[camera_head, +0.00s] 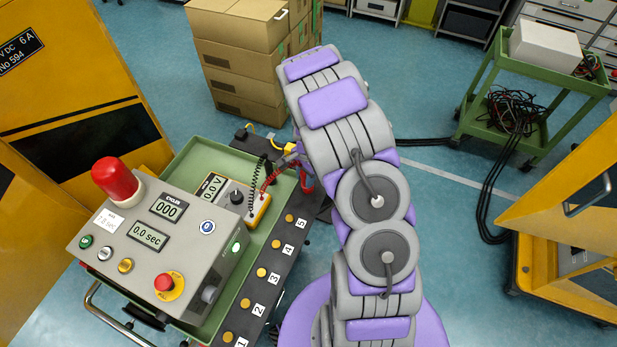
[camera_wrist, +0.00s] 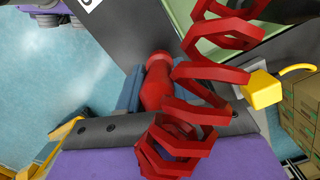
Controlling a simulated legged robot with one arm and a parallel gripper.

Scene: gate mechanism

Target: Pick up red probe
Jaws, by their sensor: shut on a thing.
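The red probe (camera_wrist: 156,88) sits between the two blue-grey fingers of my gripper (camera_wrist: 158,72) in the wrist view. The gripper is shut on it. A red coiled cord (camera_wrist: 200,107) runs from the probe across the right of that view and hides part of the right finger. In the head view my gripper (camera_head: 299,160) is above the dark strip at the cart's right edge. The red probe (camera_head: 306,183) shows there only as a small red patch, largely hidden by my arm. Its red cord (camera_head: 268,177) leads to the yellow meter (camera_head: 259,209).
The grey control box (camera_head: 150,243) with a red lamp (camera_head: 117,180) stands on the green cart (camera_head: 203,150). Numbered yellow buttons (camera_head: 261,272) line the dark strip. Cardboard boxes (camera_head: 245,60) stand behind. A yellow block (camera_wrist: 262,89) is right of the cord in the wrist view.

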